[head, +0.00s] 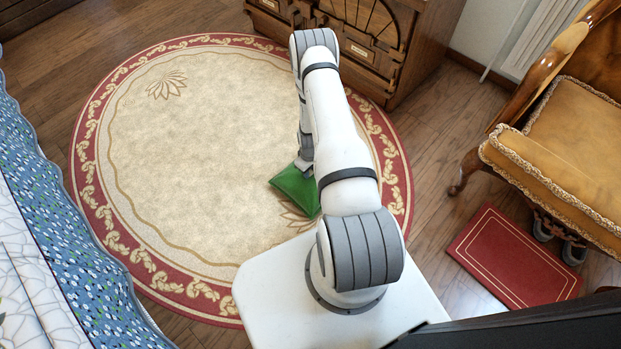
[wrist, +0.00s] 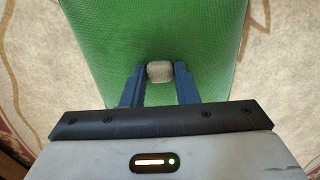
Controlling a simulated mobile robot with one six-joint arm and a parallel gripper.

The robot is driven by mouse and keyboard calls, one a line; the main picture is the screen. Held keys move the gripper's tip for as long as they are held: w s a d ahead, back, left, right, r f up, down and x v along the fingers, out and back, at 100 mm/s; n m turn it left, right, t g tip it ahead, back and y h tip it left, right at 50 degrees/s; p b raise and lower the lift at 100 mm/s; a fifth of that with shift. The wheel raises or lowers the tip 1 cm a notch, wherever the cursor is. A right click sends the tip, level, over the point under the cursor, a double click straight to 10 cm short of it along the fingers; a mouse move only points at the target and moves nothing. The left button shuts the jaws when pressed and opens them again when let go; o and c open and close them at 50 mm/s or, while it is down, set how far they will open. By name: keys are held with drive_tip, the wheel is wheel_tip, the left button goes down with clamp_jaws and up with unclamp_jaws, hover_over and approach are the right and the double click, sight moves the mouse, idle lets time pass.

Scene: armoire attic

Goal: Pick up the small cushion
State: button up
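The small cushion (head: 295,190) is green and square, with a smooth sheen. In the head view it is at the right part of the round rug, partly hidden behind my arm. In the wrist view the cushion (wrist: 95,50) fills the upper middle. A small beige-grey knob (wrist: 159,71) stands at its middle. In the head view my gripper (head: 303,166) is at the cushion's far side. Whether the cushion touches the rug cannot be told.
The round cream rug (head: 180,150) with a red border is largely clear. A wooden cabinet (head: 425,45) stands behind. An ochre armchair (head: 570,140) and a red mat (head: 515,260) are at the right. A blue patterned cover (head: 60,220) hangs at the left.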

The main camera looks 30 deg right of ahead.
clamp_jaws()
drive_tip(key=shift+r, duration=0.1)
